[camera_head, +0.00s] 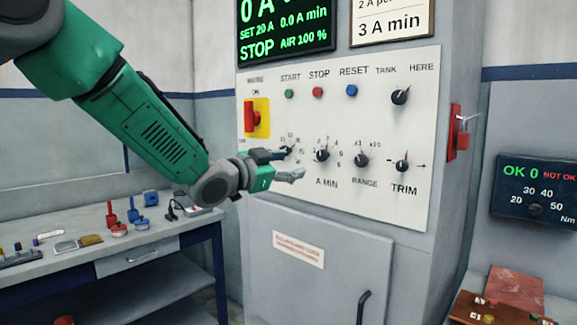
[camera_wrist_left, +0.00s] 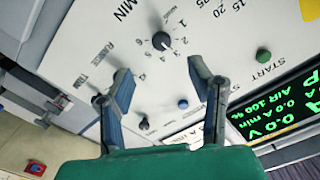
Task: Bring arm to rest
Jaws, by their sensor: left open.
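My left gripper (camera_head: 292,164) is open and empty in front of the white control panel (camera_head: 370,118), at the row of lower knobs. The upper finger overlaps the leftmost knob in the head view; I cannot tell whether it touches. The black A MIN knob (camera_head: 322,156) is just right of the fingertips. In the wrist view the open fingers (camera_wrist_left: 159,68) point at the panel, with a black knob (camera_wrist_left: 161,40) beyond and between their tips. Nothing is between the fingers. My green left arm reaches in from the upper left. My right gripper is not in view.
A red and yellow switch (camera_head: 256,117) and a red padlock (camera_head: 463,132) stick out from the cabinet. A workbench (camera_head: 135,260) with small tools stands at the left. A torque display (camera_head: 537,190) and a brown board (camera_head: 515,287) are at the right.

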